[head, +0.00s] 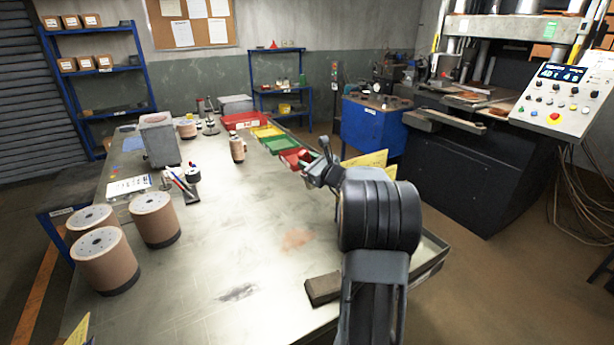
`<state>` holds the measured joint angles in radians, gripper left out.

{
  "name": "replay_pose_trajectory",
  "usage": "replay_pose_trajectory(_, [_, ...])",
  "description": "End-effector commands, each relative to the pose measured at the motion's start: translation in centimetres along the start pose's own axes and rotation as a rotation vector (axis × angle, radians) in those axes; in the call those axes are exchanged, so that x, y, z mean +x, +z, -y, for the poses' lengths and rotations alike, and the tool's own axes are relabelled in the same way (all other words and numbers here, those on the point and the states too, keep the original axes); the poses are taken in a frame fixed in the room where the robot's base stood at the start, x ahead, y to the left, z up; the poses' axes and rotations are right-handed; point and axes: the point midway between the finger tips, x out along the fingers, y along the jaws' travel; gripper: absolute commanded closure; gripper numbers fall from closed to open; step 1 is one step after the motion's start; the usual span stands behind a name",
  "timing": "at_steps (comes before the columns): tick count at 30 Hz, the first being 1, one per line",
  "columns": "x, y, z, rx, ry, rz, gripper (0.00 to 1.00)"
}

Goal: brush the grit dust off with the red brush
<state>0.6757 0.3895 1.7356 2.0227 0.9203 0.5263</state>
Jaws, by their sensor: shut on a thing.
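My gripper (325,160) is at the right side of the bench, beside the row of coloured bins, and points away from me. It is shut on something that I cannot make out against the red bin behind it. I cannot pick out the red brush for certain. A reddish-brown dusty patch (297,239) lies on the bench top, left of my arm. A dark grey smear (238,292) lies nearer to me. I cannot tell which of these is the grit dust. My arm hides part of the bench's right edge.
Several tan cylinders stand at the left of the bench (215,225). A brown block (322,290) lies near the front edge. A green bin (280,144) is among the bins. The bench middle is mostly clear.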

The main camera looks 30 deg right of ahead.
Motion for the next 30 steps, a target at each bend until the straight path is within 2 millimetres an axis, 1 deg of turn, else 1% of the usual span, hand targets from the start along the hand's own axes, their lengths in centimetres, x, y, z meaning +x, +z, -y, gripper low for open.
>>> replay_pose_trajectory(1, [0.0, -0.9, -0.3, 0.001, -0.003, 0.003, 0.90])
replay_pose_trajectory(4, [0.0, -2.2, -0.7, 0.002, -0.007, 0.008, 0.90])
replay_pose_trajectory(14, [-0.1, -3.9, -1.3, 0.001, -0.012, 0.016, 0.90])
replay_pose_trajectory(24, [0.0, -6.9, -2.4, 0.001, -0.011, 0.014, 0.90])
replay_pose_trajectory(30, [0.0, -7.7, -2.6, 0.000, -0.012, 0.016, 0.90])
